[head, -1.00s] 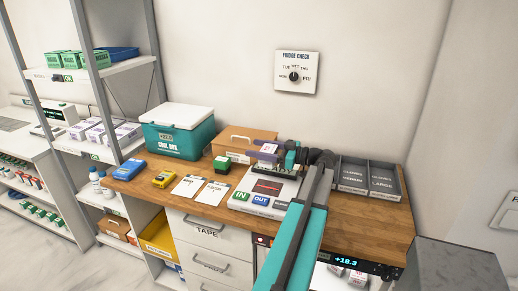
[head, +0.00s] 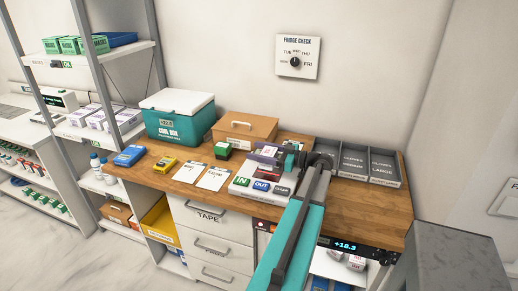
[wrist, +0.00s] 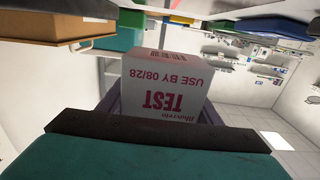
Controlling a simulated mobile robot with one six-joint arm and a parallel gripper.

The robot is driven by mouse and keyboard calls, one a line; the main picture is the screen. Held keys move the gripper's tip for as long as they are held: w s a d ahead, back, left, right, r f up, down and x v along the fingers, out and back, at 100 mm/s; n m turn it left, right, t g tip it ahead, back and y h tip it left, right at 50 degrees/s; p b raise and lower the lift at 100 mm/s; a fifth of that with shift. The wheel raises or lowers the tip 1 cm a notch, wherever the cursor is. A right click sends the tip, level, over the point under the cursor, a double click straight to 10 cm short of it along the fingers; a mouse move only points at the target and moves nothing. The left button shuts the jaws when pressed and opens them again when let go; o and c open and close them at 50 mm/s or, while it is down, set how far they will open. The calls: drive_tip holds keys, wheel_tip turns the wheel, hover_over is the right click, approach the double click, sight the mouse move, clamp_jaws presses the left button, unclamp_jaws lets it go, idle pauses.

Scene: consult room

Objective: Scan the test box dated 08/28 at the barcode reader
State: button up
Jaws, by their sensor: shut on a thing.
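My gripper (head: 270,155) is shut on a white test box (wrist: 165,80), held above the barcode reader at the right part of the wooden counter. In the wrist view the box appears upside down, with red print reading TEST and USE BY 08/28 and a barcode near its far edge. The box also shows small between the fingers in the head view (head: 268,149). The white barcode reader (head: 246,173) has a green IN button, a blue OUT button and a third grey button along its front.
A tan handled case (head: 245,129) and teal cool box (head: 180,131) stand behind and left. A green-and-white box (head: 222,150), two paper cards and a yellow device (head: 165,164) lie left of the reader. Grey glove trays (head: 384,172) sit right.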

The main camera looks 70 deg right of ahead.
idle(0.4)
wheel_tip(320, 180, up, 9)
drive_tip(key=b, duration=0.1)
idle(0.8)
